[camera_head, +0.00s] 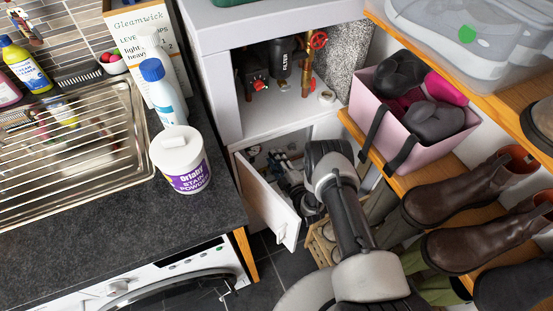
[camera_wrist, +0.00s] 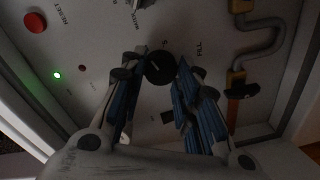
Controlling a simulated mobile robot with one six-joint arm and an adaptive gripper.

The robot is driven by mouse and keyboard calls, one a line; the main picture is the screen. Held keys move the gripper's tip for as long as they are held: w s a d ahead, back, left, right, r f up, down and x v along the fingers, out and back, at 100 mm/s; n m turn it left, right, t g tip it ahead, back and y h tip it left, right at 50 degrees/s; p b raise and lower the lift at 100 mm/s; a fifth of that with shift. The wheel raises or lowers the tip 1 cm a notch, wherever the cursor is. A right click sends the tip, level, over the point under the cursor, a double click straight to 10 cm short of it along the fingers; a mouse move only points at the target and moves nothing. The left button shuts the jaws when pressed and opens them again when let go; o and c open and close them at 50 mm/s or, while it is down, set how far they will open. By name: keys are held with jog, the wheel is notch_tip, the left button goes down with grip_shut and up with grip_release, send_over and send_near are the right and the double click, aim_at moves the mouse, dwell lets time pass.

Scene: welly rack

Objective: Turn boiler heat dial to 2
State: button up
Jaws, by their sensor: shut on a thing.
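In the wrist view a round black dial (camera_wrist: 160,68) sits on the pale boiler panel (camera_wrist: 95,35). My gripper (camera_wrist: 160,72) is shut on this dial, one blue-padded finger on each side. Small marks are printed near the dial, but I cannot read its setting or make out a pointer. In the head view my gripper (camera_head: 288,180) reaches into the low white cupboard with the open door (camera_head: 262,196). The dial cannot be made out there.
The pink boot box (camera_head: 375,150) and brown boots (camera_head: 460,190) stand close on the right.

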jog(key=n+h, duration=0.1)
jog(key=n, duration=1.1)
jog(key=shift+a+f+n+p, duration=0.1)
jog(key=shift+f+n+p, duration=0.05)
jog(key=shift+n+p, duration=0.25)
jog(key=shift+n+t+h, duration=0.3)
jog(key=shift+n+t, duration=0.1)
jog(key=shift+n, duration=1.6)
jog(key=o, duration=1.1)
jog(key=shift+c, duration=0.2)
jog(key=shift+s, duration=0.15)
